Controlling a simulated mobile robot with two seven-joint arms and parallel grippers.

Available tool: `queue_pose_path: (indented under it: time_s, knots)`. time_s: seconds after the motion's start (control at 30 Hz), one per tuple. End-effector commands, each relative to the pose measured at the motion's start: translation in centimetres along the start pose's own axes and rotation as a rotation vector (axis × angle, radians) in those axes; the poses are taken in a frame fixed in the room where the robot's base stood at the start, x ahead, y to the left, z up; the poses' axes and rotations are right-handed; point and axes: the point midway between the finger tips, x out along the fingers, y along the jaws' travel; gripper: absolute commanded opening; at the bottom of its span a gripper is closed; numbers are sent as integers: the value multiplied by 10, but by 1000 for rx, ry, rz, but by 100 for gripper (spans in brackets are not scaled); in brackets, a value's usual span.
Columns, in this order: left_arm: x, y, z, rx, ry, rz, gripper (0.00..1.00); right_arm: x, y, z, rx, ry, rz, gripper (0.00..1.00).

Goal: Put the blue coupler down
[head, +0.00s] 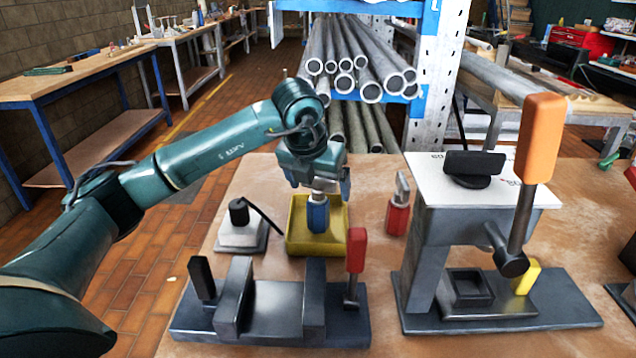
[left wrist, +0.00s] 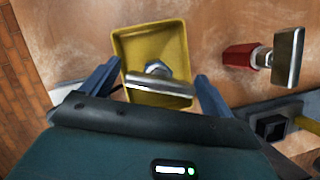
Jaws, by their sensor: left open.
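The blue coupler (head: 317,217) stands upright inside the yellow tray (head: 297,243) on the table. Its flat metal top piece and a bit of its blue body (left wrist: 155,67) show in the left wrist view, over the tray floor (left wrist: 150,38). My left gripper (head: 317,190) is directly above the tray, pointing down. Its two blue fingers are spread apart on either side of the coupler, with a gap on both sides in the left wrist view (left wrist: 153,90). The coupler's top is partly hidden by the gripper in the head view. My right gripper is not in view.
A red coupler (head: 397,217) stands right of the tray. A vise-like fixture (head: 275,310) with a red handle is in front. A press (head: 430,250) with an orange handle stands at right. A small block with a black knob (head: 240,230) is left of the tray.

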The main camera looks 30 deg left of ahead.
Motion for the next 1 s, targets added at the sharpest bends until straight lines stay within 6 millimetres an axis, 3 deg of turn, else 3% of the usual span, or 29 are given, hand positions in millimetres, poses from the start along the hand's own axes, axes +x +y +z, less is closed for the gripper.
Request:
queue_pose_path:
  time_s: [0.33,0.7,1.0]
  knots:
    - [-12,0,3,1,-4,-2,87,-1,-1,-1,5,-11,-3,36]
    - [-90,0,3,1,-5,-2,87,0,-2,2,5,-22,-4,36]
    - [-122,0,2,1,0,-2,87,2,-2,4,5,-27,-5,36]
